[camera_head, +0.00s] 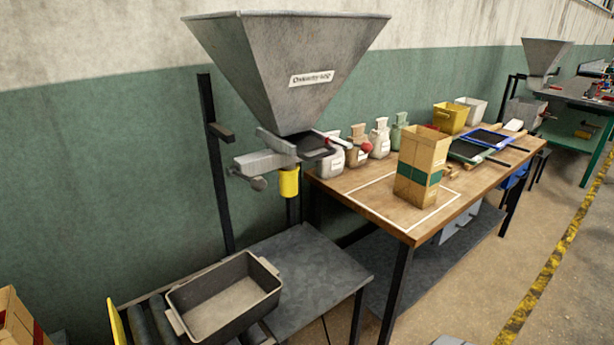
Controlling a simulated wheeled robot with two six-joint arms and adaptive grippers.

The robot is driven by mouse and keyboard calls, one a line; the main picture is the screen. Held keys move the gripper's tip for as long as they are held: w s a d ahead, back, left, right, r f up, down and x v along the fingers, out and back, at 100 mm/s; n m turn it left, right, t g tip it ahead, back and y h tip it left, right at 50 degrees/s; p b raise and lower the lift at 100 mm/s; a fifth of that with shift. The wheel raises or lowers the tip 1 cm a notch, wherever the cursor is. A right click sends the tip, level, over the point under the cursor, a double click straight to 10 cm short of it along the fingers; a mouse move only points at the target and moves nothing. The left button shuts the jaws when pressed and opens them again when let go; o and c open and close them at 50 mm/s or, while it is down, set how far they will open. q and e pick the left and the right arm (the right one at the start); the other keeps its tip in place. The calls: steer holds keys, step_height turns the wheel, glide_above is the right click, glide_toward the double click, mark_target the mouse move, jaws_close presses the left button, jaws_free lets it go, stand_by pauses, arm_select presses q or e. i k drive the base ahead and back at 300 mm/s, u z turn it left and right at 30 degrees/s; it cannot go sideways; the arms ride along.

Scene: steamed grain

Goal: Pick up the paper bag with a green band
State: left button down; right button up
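The paper bag with a green band (408,188) stands upright on the wooden table (390,222). It is tan, open at the top, and stands partly inside a white outlined rectangle on the tabletop. The dark green band (418,173) runs around its lower half. Neither of my grippers shows in the head view.
A metal hopper (290,60) stands left of the table, with a yellow spout (289,182) below. A grey tray (225,300) sits at lower left. Several small sacks (380,138) line the table's back edge; sieves (470,148) lie right of the bag. The table's front left corner is clear.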

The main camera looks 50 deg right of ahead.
mark_target(423, 151)
steer(key=u, duration=2.1)
steer(key=k, duration=2.8)
steer(key=z, duration=1.7)
